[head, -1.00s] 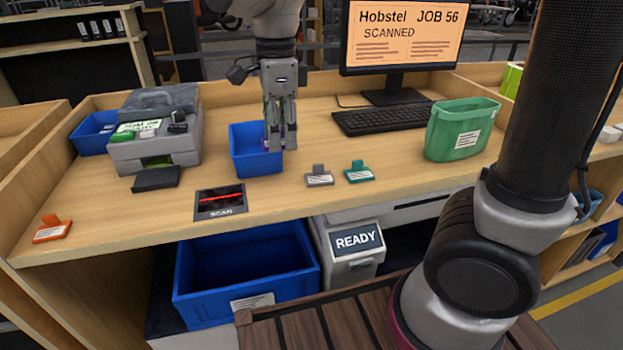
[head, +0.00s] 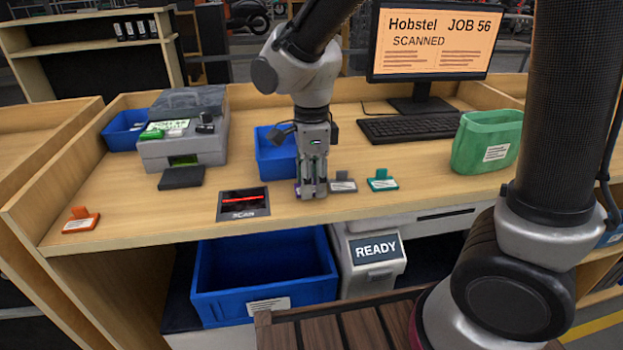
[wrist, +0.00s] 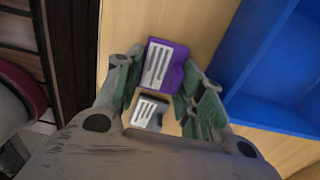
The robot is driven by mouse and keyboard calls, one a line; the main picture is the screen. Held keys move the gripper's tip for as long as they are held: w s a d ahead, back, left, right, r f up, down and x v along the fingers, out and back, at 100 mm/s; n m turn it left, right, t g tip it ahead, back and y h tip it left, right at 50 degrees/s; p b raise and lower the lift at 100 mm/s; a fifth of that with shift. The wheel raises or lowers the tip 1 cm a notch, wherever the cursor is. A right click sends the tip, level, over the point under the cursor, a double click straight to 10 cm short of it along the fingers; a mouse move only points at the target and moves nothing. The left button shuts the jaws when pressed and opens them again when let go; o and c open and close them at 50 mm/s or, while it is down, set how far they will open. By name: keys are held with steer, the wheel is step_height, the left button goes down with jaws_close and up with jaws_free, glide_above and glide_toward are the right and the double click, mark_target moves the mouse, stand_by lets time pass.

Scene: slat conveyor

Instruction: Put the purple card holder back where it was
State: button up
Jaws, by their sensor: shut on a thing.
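The purple card holder (wrist: 178,75) with a white label is between the green-padded fingers of my gripper (wrist: 157,88) in the wrist view. In the head view my gripper (head: 312,191) points down, shut on it, at or just above the desk; only a sliver of purple (head: 297,187) shows beside the fingers. I cannot tell whether the holder touches the desk. The grey card holder (head: 343,185) stands close to the right of the fingers and also shows in the wrist view (wrist: 150,110). The teal card holder (head: 382,181) stands further right.
A small blue bin (head: 274,163) is just behind my gripper. The scan pad (head: 243,205) lies to the left, with the printer (head: 184,140) beyond and an orange card holder (head: 81,221) at the far left. A green bin (head: 487,141) stands right. A large blue crate (head: 264,307) is below the desk.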

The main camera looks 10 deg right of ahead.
steer(key=shift+f, duration=0.15)
steer(key=o, duration=0.6)
step_height(320, 180, up, 12)
steer(key=r, duration=0.1)
steer(key=s+d+n+t, duration=0.1)
steer(key=s+d+n, duration=0.3)
steer(key=d+n, duration=0.2)
steer(key=s+d+n+t, duration=0.2)
steer(key=s+d+n, duration=0.2)
steer(key=d, duration=0.7)
steer(key=s+d+r+n+t, duration=0.1)
steer(key=s+d+n, duration=0.3)
steer(key=d+n, duration=0.4)
steer(key=shift+d, duration=0.5)
steer(key=shift+r, duration=0.1)
